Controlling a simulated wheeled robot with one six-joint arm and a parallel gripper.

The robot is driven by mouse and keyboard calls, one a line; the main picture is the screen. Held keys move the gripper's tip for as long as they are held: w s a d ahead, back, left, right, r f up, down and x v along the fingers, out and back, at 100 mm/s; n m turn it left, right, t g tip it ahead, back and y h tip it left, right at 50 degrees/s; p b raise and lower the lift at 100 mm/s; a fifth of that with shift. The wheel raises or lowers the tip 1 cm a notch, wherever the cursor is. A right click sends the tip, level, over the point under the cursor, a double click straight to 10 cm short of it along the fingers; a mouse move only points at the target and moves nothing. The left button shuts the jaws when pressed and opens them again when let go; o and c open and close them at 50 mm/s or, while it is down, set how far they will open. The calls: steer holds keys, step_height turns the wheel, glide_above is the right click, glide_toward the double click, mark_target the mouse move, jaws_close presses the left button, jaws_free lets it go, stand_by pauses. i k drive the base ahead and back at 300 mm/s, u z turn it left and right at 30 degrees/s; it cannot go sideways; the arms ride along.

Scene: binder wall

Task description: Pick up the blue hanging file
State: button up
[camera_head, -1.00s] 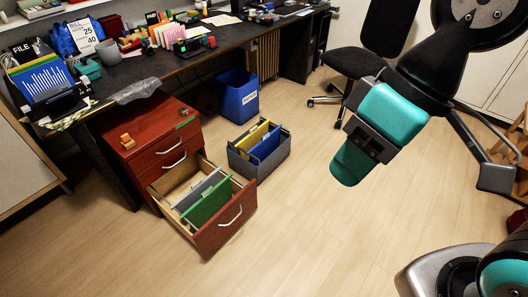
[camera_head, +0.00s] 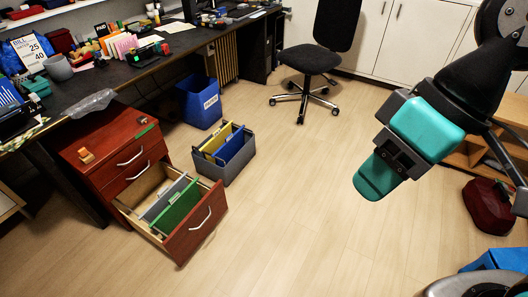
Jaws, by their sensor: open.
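The blue hanging file (camera_head: 231,147) stands upright in a grey open box (camera_head: 233,170) on the floor, beside a yellow file (camera_head: 215,142). The box is to the right of the open cabinet drawer. My gripper (camera_head: 376,178) hangs in the air at the right of the picture, well to the right of the box and apart from it. It is open, and nothing shows in it. The lower part of the blue file is hidden by the box wall.
A red-brown cabinet (camera_head: 105,150) has its bottom drawer (camera_head: 200,225) pulled out, holding a green file (camera_head: 178,210) and a grey file (camera_head: 160,200). A blue bin (camera_head: 199,105) stands behind the box. An office chair (camera_head: 310,60) is farther back. The floor at centre is clear.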

mark_target(233, 143)
steer(key=z, duration=0.6)
steer(key=i, duration=1.7)
steer(key=u, duration=1.3)
steer(key=i, duration=1.25)
steer(key=u, duration=0.85)
